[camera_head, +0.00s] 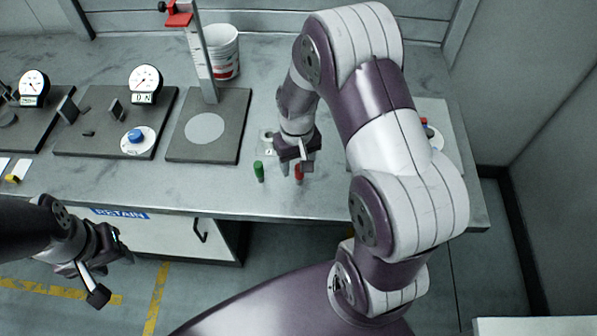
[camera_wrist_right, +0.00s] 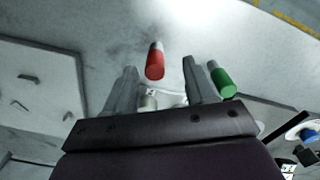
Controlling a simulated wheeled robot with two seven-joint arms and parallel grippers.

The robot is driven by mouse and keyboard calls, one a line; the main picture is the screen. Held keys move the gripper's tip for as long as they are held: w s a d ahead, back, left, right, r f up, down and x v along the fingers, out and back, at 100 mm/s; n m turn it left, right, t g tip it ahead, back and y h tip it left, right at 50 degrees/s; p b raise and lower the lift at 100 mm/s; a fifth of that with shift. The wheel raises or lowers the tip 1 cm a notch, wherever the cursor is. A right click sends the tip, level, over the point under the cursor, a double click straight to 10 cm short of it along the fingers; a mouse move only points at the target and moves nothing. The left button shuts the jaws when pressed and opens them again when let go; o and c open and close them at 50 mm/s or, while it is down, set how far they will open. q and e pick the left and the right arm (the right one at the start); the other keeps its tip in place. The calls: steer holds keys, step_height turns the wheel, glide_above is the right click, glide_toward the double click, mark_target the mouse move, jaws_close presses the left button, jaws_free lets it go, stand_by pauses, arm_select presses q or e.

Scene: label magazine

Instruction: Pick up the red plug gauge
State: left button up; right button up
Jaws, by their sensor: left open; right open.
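The red plug gauge (camera_head: 299,172) stands on the workbench near its front edge. In the right wrist view the red plug gauge (camera_wrist_right: 155,62) shows between and beyond the fingertips. My right gripper (camera_head: 292,158) is just above and behind it; in the right wrist view the gripper (camera_wrist_right: 158,75) has its fingers apart with nothing held. I cannot tell whether a finger touches the gauge. A green plug gauge (camera_head: 259,171) stands to the left, and in the right wrist view the green gauge (camera_wrist_right: 221,82) is outside the right finger. My left gripper (camera_head: 106,266) is open and empty in front of the bench.
A height stand with a dark base (camera_head: 176,152) is left of the gauges. Two dial gauge fixtures, one with a blue knob (camera_head: 135,136), stand further left. A white bucket (camera_head: 222,52) is at the back. The bench front edge is close to the gauges.

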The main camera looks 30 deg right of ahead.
mark_target(299, 174)
steer(key=f, duration=0.3)
steer(key=d+f+p, duration=0.1)
steer(key=f, duration=0.1)
steer(key=shift+w+f, duration=0.1)
steer(key=shift+f, duration=0.2)
steer(key=shift+a, duration=0.2)
steer(key=shift+r, duration=0.1)
steer(key=shift+c, duration=1.3)
jaws_close()
